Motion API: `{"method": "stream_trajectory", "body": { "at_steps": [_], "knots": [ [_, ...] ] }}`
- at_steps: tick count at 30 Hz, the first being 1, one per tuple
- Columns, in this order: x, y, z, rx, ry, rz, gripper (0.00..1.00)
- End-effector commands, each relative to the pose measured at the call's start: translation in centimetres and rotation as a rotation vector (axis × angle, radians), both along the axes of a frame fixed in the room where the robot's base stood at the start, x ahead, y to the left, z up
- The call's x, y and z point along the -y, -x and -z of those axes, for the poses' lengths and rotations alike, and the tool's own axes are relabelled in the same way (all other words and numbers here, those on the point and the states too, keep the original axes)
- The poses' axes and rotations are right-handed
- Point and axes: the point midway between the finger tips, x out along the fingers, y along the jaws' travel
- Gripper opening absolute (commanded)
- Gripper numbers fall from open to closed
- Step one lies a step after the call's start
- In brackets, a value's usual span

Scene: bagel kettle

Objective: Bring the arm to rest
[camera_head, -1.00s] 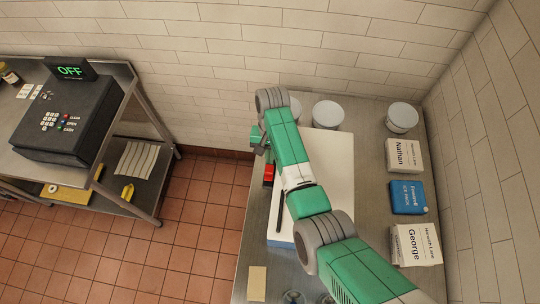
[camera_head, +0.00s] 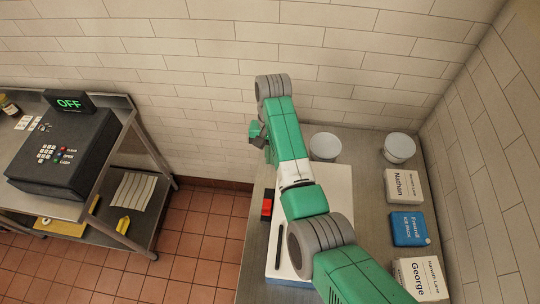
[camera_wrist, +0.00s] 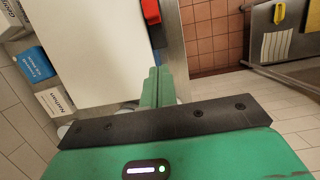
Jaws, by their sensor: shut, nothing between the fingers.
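My arm is green with grey joints and reaches over the steel table in the head view. My gripper (camera_head: 258,134) is at its far end, small and partly hidden there, near the table's left edge and above the surface. In the wrist view its green fingers (camera_wrist: 156,88) are together with nothing between them. A white board (camera_head: 335,195) lies under the arm, and the gripper is apart from it.
White tubs (camera_head: 325,147) (camera_head: 397,148), a Nathan box (camera_head: 402,186), a blue ice pack (camera_head: 408,229) and a George box (camera_head: 420,278) stand on the table. A red item (camera_head: 267,207) is by the board. A register (camera_head: 62,150) stands on the left cart.

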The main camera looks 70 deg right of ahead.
Motion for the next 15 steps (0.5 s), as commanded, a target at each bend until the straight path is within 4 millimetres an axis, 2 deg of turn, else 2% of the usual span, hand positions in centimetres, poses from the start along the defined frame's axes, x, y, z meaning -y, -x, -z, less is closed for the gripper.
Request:
{"method": "stream_trajectory", "body": {
  "at_steps": [12,14,15],
  "knots": [
    [0.0,0.0,0.0,0.0,0.0,0.0,0.0],
    [0.0,-0.8,-0.4,0.017,0.028,-0.015,0.0],
    [-0.1,-2.1,-1.1,0.048,0.077,-0.04,0.0]
  ]
}}
